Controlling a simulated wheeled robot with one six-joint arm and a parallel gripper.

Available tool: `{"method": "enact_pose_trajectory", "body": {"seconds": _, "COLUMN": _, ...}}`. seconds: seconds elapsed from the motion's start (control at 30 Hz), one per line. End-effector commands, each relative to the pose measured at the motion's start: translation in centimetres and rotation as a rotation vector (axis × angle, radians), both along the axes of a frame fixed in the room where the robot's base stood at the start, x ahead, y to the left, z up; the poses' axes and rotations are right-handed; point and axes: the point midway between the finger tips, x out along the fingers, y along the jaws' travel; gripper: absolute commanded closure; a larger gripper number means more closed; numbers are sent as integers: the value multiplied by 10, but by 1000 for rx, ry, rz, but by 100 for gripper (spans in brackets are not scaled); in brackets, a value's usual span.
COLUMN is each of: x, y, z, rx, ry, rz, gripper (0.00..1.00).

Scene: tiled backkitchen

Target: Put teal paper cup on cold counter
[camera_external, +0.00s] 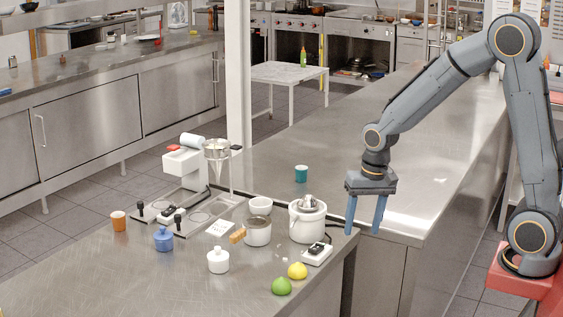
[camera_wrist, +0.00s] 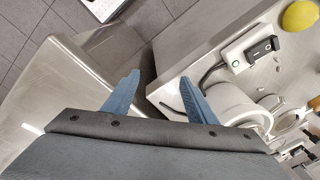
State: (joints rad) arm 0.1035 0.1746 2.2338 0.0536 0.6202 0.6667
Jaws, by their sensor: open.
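The teal paper cup (camera_external: 301,173) stands upright on the long steel counter (camera_external: 345,150), near its left edge, in the external view. I cannot see the cup in the wrist view. My gripper (camera_external: 366,231) points down with its fingers apart and empty. It is to the right of and nearer than the cup, by the corner of the near steel counter (camera_external: 130,270). In the wrist view the two blue fingers of my gripper (camera_wrist: 158,80) show above the gap between counters. Nothing marks which counter is the cold one.
Further left are an orange cup (camera_external: 118,221) and a blue jar (camera_external: 163,239). The long counter is mostly clear.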

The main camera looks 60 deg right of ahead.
Motion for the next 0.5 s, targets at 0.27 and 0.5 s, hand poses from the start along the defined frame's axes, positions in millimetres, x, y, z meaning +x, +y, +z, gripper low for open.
{"method": "enact_pose_trajectory", "body": {"seconds": 0.27, "x": -110, "y": 36, "z": -30, "rx": -65, "ry": 59, "rz": 644, "gripper": 48}}
{"method": "enact_pose_trajectory", "body": {"seconds": 0.5, "x": -137, "y": 41, "z": -38, "rx": -77, "ry": 72, "rz": 814, "gripper": 48}}
